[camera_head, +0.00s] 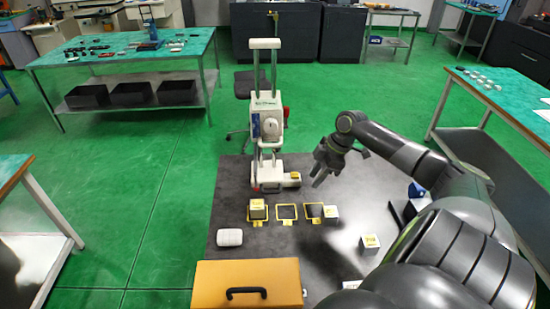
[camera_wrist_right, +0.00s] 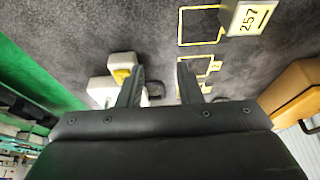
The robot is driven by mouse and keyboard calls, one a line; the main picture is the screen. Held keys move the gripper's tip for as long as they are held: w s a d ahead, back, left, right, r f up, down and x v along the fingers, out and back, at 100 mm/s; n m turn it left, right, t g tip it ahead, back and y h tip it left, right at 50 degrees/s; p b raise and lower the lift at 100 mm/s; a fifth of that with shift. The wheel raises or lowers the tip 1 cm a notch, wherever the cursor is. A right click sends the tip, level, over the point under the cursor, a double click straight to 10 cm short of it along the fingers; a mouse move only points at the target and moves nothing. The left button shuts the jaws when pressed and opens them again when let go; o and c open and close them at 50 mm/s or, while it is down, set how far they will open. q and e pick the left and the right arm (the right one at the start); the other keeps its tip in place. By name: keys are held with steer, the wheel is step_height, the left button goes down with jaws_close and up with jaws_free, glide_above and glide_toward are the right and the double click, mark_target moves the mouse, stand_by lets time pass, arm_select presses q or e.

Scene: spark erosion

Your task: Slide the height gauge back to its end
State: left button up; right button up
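The height gauge (camera_head: 266,125) is a tall white instrument with two uprights, standing at the back of the dark mat. Its white base (camera_head: 270,185) carries a small yellow-marked part at its right end. My right gripper (camera_head: 320,176) is to the right of the gauge, above the mat and apart from it. In the right wrist view the right gripper (camera_wrist_right: 160,82) has its two fingers spread with nothing between them. A white part with a yellow patch (camera_wrist_right: 121,76), apparently the gauge's base, shows beyond the left finger. My left gripper is in neither view.
Yellow frames (camera_head: 287,213) line the mat (camera_head: 225,190), with a labelled block (camera_head: 258,209) at the left one. Another block (camera_head: 370,242) lies to the right. A white rounded object (camera_head: 229,238) and an orange case (camera_head: 247,283) are at the front. Tables stand around.

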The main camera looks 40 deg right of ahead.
mark_target(275, 186)
steer(key=f+b, duration=0.1)
steer(key=f, duration=0.2)
steer(key=shift+w+d+b, duration=0.15)
steer(key=shift+d+b, duration=0.05)
steer(key=shift+b, duration=0.2)
steer(key=shift+f+b, duration=0.3)
steer(key=w+a+b, duration=0.2)
steer(key=a, duration=0.1)
steer(key=w+a+b, duration=0.2)
steer(key=w+a, duration=0.1)
steer(key=w+a+b, duration=0.2)
steer(key=a+b, duration=0.1)
steer(key=shift+w+a, duration=0.1)
steer(key=shift+w, duration=0.2)
steer(key=shift+w+a+f+b, duration=0.15)
steer(key=shift+f+b, duration=0.05)
steer(key=shift+b, duration=0.1)
steer(key=shift+f+b, duration=0.25)
steer(key=shift+b, duration=0.2)
steer(key=shift+a, duration=0.1)
steer(key=shift+c, duration=0.2)
jaws_close()
